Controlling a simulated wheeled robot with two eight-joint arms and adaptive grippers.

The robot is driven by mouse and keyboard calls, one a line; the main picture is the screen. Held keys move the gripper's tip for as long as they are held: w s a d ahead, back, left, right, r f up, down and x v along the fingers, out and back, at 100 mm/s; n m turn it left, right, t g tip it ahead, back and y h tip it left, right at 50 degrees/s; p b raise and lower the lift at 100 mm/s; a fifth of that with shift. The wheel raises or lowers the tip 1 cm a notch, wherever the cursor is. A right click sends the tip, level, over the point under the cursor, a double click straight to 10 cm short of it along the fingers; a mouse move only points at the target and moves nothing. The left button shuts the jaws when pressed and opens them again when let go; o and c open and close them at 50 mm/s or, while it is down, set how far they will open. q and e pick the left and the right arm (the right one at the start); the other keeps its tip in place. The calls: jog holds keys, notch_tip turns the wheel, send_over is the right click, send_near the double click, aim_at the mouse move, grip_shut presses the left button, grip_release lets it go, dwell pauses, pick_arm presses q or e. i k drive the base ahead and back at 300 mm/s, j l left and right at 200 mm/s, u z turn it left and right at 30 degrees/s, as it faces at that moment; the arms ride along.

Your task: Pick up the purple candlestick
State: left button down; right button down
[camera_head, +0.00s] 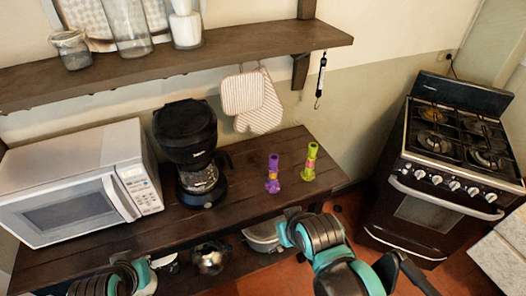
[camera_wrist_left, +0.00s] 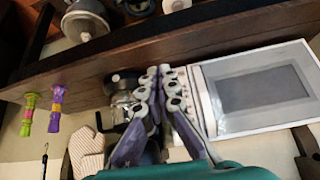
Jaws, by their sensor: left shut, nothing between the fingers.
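The purple candlestick (camera_head: 273,174) stands upright on the dark wooden counter, right of the coffee maker, with pink and yellow bands. It also shows in the left wrist view (camera_wrist_left: 56,108), at the left of that turned picture. A green candlestick (camera_head: 310,163) stands just right of it, also seen in the left wrist view (camera_wrist_left: 29,113). My left gripper (camera_wrist_left: 165,72) is shut and empty, its fingertips together in front of the counter, well apart from both candlesticks. In the head view my left arm is at the bottom left. My right arm reaches in at the bottom; its gripper cannot be seen.
A white microwave (camera_head: 80,185) and black coffee maker (camera_head: 187,150) occupy the counter's left and middle. A wall shelf (camera_head: 200,55) with jars hangs above, with oven mitts (camera_head: 258,100) below it. Pots sit under the counter. A stove (camera_head: 440,165) stands right. Counter space around the candlesticks is clear.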

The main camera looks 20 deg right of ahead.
aim_at(272, 186)
jog(key=i+l+z, duration=0.25)
jog(key=z, duration=0.25)
jog(key=i+l+z, duration=0.25)
jog(key=z, duration=0.2)
jog(key=i, duration=0.1)
